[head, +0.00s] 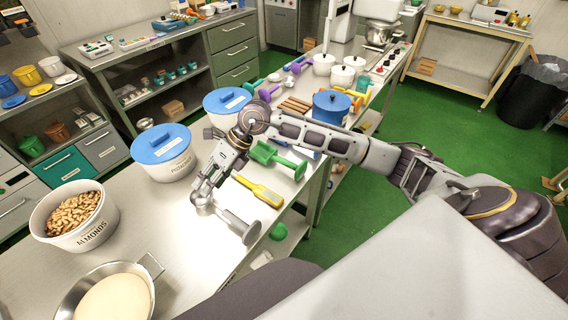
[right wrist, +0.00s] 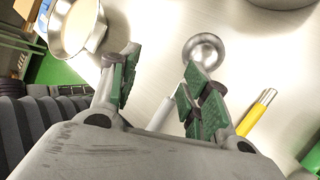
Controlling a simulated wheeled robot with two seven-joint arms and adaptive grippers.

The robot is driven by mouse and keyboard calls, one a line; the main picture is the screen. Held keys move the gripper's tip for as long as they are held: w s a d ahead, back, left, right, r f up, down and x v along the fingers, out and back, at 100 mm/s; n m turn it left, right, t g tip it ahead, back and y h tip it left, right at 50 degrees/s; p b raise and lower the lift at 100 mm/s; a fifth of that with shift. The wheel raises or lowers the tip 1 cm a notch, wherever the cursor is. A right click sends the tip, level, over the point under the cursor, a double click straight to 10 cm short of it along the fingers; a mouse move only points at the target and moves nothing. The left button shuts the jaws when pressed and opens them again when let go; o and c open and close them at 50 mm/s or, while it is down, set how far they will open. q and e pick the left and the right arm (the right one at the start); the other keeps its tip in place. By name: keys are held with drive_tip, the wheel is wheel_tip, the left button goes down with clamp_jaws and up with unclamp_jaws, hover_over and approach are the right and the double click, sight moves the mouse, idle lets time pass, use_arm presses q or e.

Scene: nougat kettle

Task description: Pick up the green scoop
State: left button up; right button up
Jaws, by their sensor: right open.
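The green scoop (head: 264,153) lies on the steel counter beyond a yellow-handled tool (head: 258,188), its handle pointing right. In the right wrist view only a green piece (right wrist: 313,158) shows at the lower right edge, probably the scoop. My right gripper (head: 202,188) is open and empty, nearer the front than the scoop and left of it. It hangs over a metal ladle (head: 238,228) with a grey handle. In the right wrist view the ladle's round bowl (right wrist: 205,50) shows beyond the open fingers (right wrist: 160,88). My left gripper is out of view.
White tubs with blue lids (head: 162,152) stand along the counter's left side, with a tub of almonds (head: 75,212) and a steel pan (head: 68,300) nearer. A blue pot (head: 331,107) and other coloured utensils lie beyond the scoop. My right arm passes above the utensil row.

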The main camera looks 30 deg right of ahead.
drive_tip(key=w+d+f+h, duration=0.25)
drive_tip(key=d+h, duration=0.35)
drive_tip(key=d, duration=0.6)
wheel_tip(320, 180, up, 3)
drive_tip(key=m+h, duration=0.2)
drive_tip(key=h, duration=0.2)
hover_over(284, 160)
drive_tip(key=s+a, duration=0.1)
drive_tip(key=a, duration=0.1)
drive_tip(key=shift+a, duration=0.15)
drive_tip(key=shift+f, duration=0.1)
drive_tip(key=shift+w+d+f+p, duration=0.1)
drive_tip(key=shift+d+f+p, duration=0.15)
drive_tip(key=shift+f, duration=1.15)
drive_tip(key=shift+w+d+f+p, duration=0.1)
drive_tip(key=shift+d+f, duration=0.15)
drive_tip(key=shift+f, duration=1.15)
drive_tip(key=shift+w+d+f+p, duration=0.1)
drive_tip(key=shift+d+f+p, duration=0.15)
drive_tip(key=shift+f, duration=1.15)
